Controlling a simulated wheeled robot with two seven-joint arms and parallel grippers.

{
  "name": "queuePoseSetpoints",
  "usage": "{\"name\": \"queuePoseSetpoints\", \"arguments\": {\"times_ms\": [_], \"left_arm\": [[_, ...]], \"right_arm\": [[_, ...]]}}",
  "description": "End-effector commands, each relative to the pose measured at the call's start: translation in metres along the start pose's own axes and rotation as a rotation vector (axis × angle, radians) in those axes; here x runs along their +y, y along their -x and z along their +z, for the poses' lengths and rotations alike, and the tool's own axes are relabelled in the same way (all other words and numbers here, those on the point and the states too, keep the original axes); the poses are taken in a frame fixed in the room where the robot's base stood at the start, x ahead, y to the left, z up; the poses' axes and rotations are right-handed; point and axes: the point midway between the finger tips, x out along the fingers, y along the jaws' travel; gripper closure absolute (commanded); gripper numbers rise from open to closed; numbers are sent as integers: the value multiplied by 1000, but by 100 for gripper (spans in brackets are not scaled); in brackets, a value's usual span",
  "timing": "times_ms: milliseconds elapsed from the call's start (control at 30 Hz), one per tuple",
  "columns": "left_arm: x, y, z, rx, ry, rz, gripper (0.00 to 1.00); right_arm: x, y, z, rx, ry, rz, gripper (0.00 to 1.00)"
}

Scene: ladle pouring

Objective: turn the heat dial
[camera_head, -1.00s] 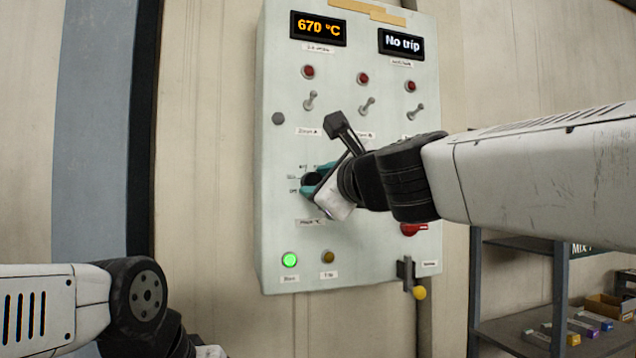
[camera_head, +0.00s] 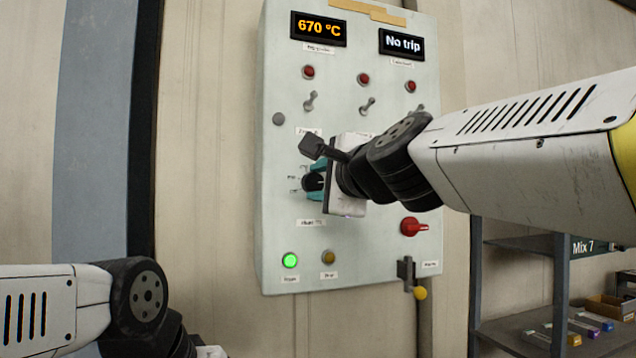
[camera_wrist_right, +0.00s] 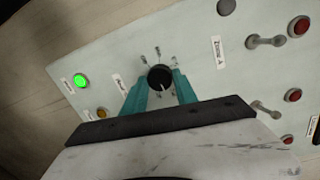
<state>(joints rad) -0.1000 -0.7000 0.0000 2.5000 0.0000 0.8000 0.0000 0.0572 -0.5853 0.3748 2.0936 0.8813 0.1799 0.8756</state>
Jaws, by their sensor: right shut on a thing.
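The heat dial (camera_head: 314,181) is a round black knob on the pale control panel (camera_head: 375,262), with small marks around it. My right gripper (camera_head: 318,180) has teal fingers and is shut on the dial, one finger above and one below. In the right wrist view the dial (camera_wrist_right: 160,78) shows between the two teal finger tips (camera_wrist_right: 160,86), with a light pointer line on its face. A display (camera_head: 318,28) at the panel's top left reads 670 °C. My left arm shows at the lower left; its gripper fingers are out of view.
Toggle switches (camera_head: 310,101) sit above. A shelf (camera_head: 515,320) stands at the right.

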Motion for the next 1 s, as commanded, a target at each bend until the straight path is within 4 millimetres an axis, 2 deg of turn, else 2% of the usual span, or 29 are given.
{"name": "queuePoseSetpoints", "arguments": {"times_ms": [1000], "left_arm": [[0, 0, 0, 0, 0, 0, 40]], "right_arm": [[2, 0, 2, 57, 962, 72, 100]]}}
